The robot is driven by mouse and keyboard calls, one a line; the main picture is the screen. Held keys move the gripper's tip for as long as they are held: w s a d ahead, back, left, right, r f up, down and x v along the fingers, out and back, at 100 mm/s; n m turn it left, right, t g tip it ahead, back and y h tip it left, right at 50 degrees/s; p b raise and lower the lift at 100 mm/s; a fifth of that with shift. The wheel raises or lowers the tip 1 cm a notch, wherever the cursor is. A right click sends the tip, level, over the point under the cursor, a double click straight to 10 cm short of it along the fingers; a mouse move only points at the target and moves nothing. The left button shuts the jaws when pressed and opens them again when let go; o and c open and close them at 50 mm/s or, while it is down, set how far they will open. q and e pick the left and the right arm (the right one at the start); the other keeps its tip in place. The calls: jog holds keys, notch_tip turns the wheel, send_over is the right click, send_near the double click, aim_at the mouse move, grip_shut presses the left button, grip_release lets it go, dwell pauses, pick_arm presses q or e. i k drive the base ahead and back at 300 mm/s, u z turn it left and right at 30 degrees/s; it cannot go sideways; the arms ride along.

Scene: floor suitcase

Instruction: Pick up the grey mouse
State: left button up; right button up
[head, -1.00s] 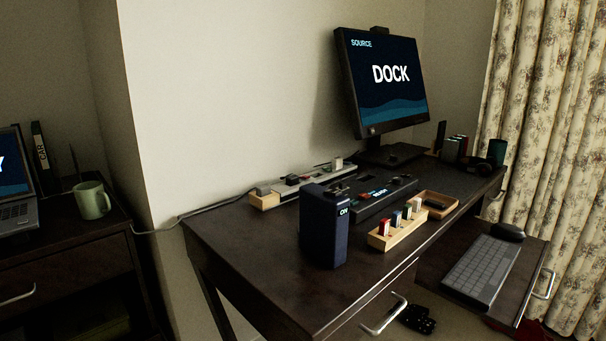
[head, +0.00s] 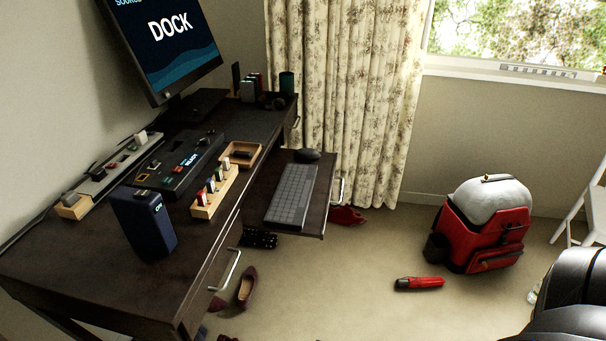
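A dark mouse (head: 308,155) sits at the far end of the pulled-out tray (head: 312,228) under the desk top, just beyond the grey keyboard (head: 291,196). It looks near black in this light, and it is the only mouse I can make out. Neither of my grippers is in view.
The desk (head: 60,270) holds a navy box (head: 143,222), a dock (head: 180,165), a wooden holder (head: 215,192) and a monitor (head: 165,45). A red backpack (head: 484,235) and red umbrella-like item (head: 419,283) are on the floor. A glossy black shape (head: 572,300) fills the lower right.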

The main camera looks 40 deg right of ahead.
aim_at(302, 154)
jog(key=z, duration=0.5)
jog(key=k, duration=0.6)
jog(key=z, duration=1.15)
jog(key=i, duration=1.05)
jog(key=z, duration=1.15)
jog(key=i, duration=2.35)
jog(key=u, duration=2.05)
